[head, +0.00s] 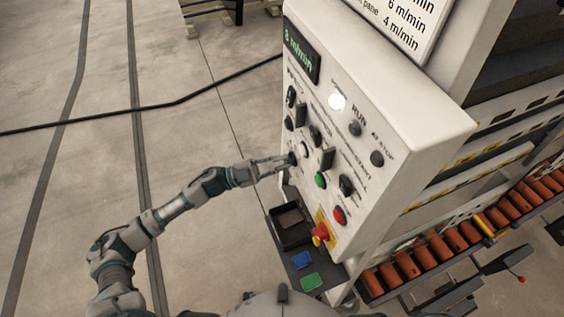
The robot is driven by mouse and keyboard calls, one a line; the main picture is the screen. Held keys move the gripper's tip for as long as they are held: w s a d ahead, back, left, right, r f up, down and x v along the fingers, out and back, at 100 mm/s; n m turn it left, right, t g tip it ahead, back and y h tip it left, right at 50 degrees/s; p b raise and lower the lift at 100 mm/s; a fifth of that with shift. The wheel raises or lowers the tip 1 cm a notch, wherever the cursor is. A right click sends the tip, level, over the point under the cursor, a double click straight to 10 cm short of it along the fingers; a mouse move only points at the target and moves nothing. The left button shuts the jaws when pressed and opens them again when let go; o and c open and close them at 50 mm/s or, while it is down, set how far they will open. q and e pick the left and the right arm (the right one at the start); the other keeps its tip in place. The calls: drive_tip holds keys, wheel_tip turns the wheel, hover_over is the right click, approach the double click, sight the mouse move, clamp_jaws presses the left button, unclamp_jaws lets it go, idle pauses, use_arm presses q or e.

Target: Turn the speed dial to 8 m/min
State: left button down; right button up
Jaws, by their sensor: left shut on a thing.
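The white control panel (365,130) stands tilted in the picture, right of centre. Its green display (300,52) shows a speed in m/min; the digit looks like 8 but is small. My left gripper (284,162) reaches in from the left and is shut on a small dark knob (293,158) at the panel's left edge, which I take for the speed dial. The fingers partly hide this knob, and its pointer and label cannot be read. My right gripper is not in view.
Other dark knobs, a lit white lamp (337,102), a green button (320,180) and a red button (339,215) are close by. A red emergency stop (321,233) sits lower, by a black tray (291,238). A roller conveyor (430,255) runs right. Floor at left is open.

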use_arm(q)
drive_tip(key=shift+r+m, duration=0.15)
drive_tip(key=shift+m, duration=0.25)
drive_tip(key=c, duration=1.2)
unclamp_jaws()
drive_tip(key=shift+a, duration=0.1)
drive_tip(key=shift+s+a, duration=0.1)
drive_tip(key=shift+s, duration=0.05)
drive_tip(key=shift+a, duration=0.1)
drive_tip(key=v, duration=1.2)
